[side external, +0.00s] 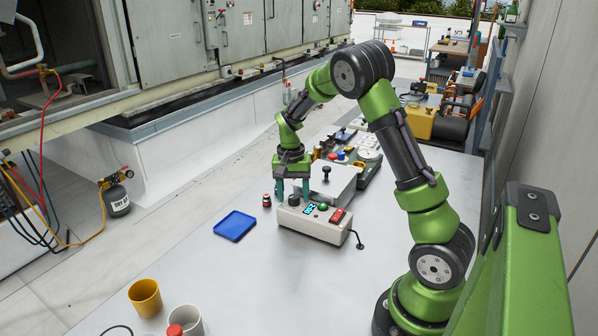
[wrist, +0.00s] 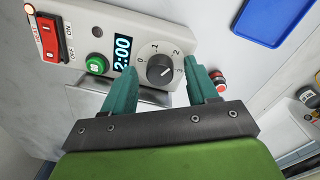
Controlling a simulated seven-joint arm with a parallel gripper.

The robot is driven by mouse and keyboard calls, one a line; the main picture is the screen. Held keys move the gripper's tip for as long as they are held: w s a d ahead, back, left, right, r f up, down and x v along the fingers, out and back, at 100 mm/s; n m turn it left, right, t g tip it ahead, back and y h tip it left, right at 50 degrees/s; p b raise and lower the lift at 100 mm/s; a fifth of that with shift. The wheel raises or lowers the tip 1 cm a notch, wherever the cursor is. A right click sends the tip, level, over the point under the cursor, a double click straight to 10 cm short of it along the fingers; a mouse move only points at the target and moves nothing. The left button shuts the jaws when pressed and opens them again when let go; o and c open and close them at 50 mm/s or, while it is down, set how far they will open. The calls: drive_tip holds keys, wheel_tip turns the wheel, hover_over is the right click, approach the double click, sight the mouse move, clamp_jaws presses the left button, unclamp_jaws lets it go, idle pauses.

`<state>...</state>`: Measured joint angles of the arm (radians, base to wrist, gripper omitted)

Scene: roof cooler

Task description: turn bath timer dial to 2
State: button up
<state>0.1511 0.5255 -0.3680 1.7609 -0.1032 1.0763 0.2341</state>
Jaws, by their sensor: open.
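The bath timer is a light grey box (side external: 312,226) on the table, also seen in the wrist view (wrist: 95,17). Its dark round dial (wrist: 160,69) has marks 0 to 3 around it; I cannot clearly tell where its pointer aims. The display (wrist: 122,54) beside it reads 2:00. My gripper (wrist: 163,74) is open, its teal fingers on either side of the dial with visible gaps. In the side view my gripper (side external: 293,188) points down over the dial end of the box. The dial (side external: 294,200) shows between the fingers there.
The box also carries a green button (wrist: 96,64) and a red rocker switch (wrist: 48,38). A small red-topped button (side external: 266,200) stands close left of the box. A blue tray (side external: 234,226) lies farther left. A yellow cup (side external: 145,298) stands at front left. The table's front middle is clear.

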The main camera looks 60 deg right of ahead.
sight(290, 207)
wheel_tip(290, 207, up, 17)
drive_tip(key=shift+w+a+f, duration=0.15)
drive_tip(key=shift+w, duration=0.15)
drive_tip(key=s+a+n+t+y, duration=0.1)
drive_tip(key=s+a+n+t, duration=0.2)
drive_tip(key=s+a, duration=0.4)
drive_tip(key=s+a+n+t+y, duration=0.1)
drive_tip(key=s+a+n+t, duration=0.3)
drive_tip(key=s+a, duration=0.4)
drive_tip(key=a+r+n, duration=0.1)
drive_tip(key=a, duration=0.5)
drive_tip(key=shift+a+n+t, duration=0.3)
drive_tip(key=shift+n, duration=0.1)
drive_tip(key=shift+s, duration=0.1)
